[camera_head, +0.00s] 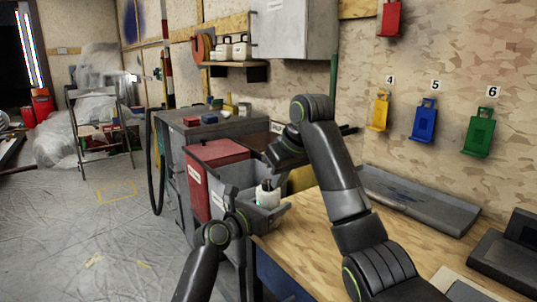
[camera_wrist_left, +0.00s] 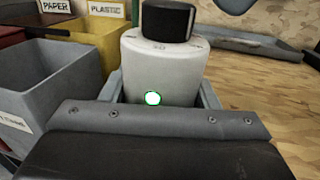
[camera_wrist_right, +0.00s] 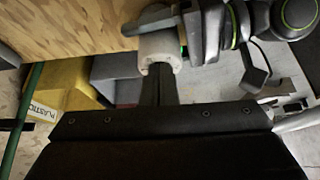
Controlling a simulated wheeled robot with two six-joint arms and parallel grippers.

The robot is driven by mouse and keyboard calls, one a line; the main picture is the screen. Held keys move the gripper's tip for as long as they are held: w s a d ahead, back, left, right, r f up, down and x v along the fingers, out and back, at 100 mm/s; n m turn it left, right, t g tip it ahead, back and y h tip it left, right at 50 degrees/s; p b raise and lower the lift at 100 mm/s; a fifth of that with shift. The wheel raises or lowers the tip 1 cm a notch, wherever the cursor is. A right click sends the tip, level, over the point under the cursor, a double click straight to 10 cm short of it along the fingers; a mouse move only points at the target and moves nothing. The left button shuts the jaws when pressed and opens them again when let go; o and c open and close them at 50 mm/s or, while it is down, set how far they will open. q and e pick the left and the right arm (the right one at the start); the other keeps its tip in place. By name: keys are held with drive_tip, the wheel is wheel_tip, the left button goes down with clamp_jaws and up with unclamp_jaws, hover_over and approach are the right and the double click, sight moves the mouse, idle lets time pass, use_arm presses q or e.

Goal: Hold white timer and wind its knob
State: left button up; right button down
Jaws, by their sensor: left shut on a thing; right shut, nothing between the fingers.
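The white timer (camera_head: 265,197) is upright, with a black knob on top, and is held above the grey bin. My left gripper (camera_head: 254,204) is shut around its body. In the left wrist view the timer (camera_wrist_left: 160,65) sits between the two fingers, its black knob (camera_wrist_left: 167,22) clear above them and a green-ringed light on its front. My right gripper (camera_head: 272,168) is shut and empty above the timer. In the right wrist view its closed fingers (camera_wrist_right: 157,72) point at the timer (camera_wrist_right: 160,48) and hide the knob; I cannot tell whether they touch it.
A grey bin (camera_head: 232,178), a red bin (camera_head: 213,153) and a yellow bin (camera_wrist_left: 92,40) stand beside the wooden workbench (camera_head: 320,225). A grey tray (camera_head: 420,200) lies along the bench's back. Colored holders hang on the wall. Floor at left is mostly clear.

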drive_tip(key=shift+f, duration=0.45)
drive_tip(key=shift+w, duration=0.3)
idle(0.7)
drive_tip(key=shift+s, duration=0.1)
drive_tip(key=shift+s+d, duration=0.15)
drive_tip(key=shift+s, duration=0.05)
drive_tip(key=shift+r, duration=0.2)
wheel_tip(320, 180, up, 6)
drive_tip(key=shift+f, duration=0.15)
